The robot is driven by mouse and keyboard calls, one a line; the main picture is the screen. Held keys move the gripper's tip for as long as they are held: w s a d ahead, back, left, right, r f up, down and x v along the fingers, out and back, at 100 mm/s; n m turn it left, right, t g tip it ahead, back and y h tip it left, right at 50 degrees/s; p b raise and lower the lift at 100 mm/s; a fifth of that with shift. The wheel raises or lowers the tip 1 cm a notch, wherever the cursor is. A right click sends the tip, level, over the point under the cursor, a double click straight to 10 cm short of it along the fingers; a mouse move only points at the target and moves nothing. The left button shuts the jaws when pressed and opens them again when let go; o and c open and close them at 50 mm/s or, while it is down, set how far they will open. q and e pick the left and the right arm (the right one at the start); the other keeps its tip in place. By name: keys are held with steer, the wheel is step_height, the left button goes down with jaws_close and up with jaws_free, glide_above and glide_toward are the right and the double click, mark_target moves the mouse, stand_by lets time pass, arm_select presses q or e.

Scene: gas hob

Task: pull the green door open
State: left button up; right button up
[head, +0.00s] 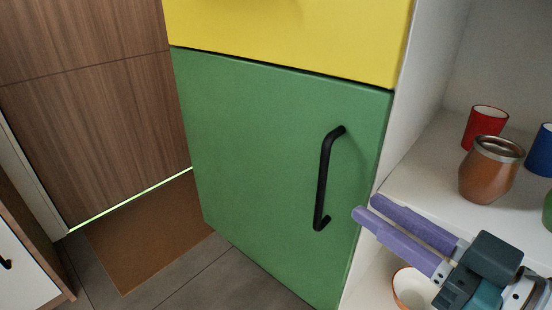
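The green door (260,160) fills the middle of the head view, below a yellow front. It looks closed, with only a thin dark gap along its top edge. A black bar handle (324,180) stands upright near the door's right edge. My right gripper (365,206) comes in from the lower right, with its two purple fingers pointing up and left. The fingers look parallel with a narrow gap between them and nothing held. Their tips are right of the handle's lower end, apart from it, near the door's right edge. My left gripper is not in view.
The yellow front (290,35) sits directly above the door. At the right, a white shelf (420,180) holds a red cup (486,122), a copper cup (489,170) and a blue cup (541,152). A white cup (408,290) stands below. Floor shows at the lower left.

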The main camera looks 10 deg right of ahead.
mark_target(326, 179)
steer(key=b+x, duration=0.4)
steer(key=x, duration=0.4)
steer(key=shift+f, duration=0.1)
steer(key=shift+x, duration=0.75)
steer(key=shift+c, duration=0.4)
jaws_close()
